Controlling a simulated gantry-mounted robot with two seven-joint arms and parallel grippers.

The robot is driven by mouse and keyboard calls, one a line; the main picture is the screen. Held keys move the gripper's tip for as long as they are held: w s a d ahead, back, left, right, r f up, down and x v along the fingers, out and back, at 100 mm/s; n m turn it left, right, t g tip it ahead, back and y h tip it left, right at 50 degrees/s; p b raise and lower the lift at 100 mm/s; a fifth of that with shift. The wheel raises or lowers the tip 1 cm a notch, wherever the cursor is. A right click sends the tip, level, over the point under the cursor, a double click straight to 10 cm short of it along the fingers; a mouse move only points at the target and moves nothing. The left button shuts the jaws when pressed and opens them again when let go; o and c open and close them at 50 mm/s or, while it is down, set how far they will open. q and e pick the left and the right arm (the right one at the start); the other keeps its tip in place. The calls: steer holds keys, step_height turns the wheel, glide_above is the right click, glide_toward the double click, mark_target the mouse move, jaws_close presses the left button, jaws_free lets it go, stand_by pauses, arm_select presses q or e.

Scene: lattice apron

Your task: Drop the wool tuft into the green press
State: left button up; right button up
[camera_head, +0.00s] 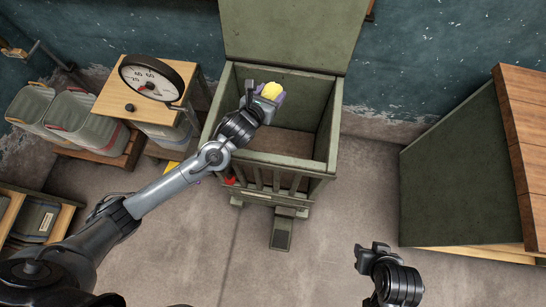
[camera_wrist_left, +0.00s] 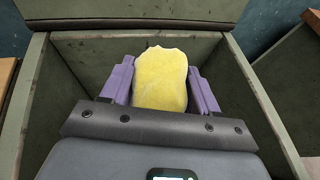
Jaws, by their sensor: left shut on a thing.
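The wool tuft (camera_head: 271,91) is a small yellow block with a ragged edge. My left gripper (camera_head: 268,95) is shut on it, and its purple fingers press both sides in the left wrist view (camera_wrist_left: 160,78). The green press (camera_head: 297,58) is an open wooden box with a raised lid and a slatted front. The left gripper holds the tuft over the press's opening, toward its left side. The press's walls surround it in the left wrist view (camera_wrist_left: 262,105). My right gripper (camera_head: 372,250) is at the lower right, away from the press; its finger gap is not clear.
A wooden cabinet with a round dial scale (camera_head: 152,78) stands left of the press. Grey bins (camera_head: 75,122) sit farther left. A green-sided bench with a wooden top (camera_head: 450,170) stands at the right. The floor between press and bench is clear.

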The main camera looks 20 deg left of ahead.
arm_select(q)
steer(key=shift+f+b, duration=2.2)
steer(key=shift+f, duration=0.3)
steer(key=o, duration=1.1)
steer(key=d+p+v, duration=0.1)
steer(key=v, duration=0.9)
steer(key=shift+s+a+r, duration=0.2)
steer(key=shift+s+a, duration=0.2)
steer(key=shift+a, duration=0.05)
steer(key=shift+r, duration=0.1)
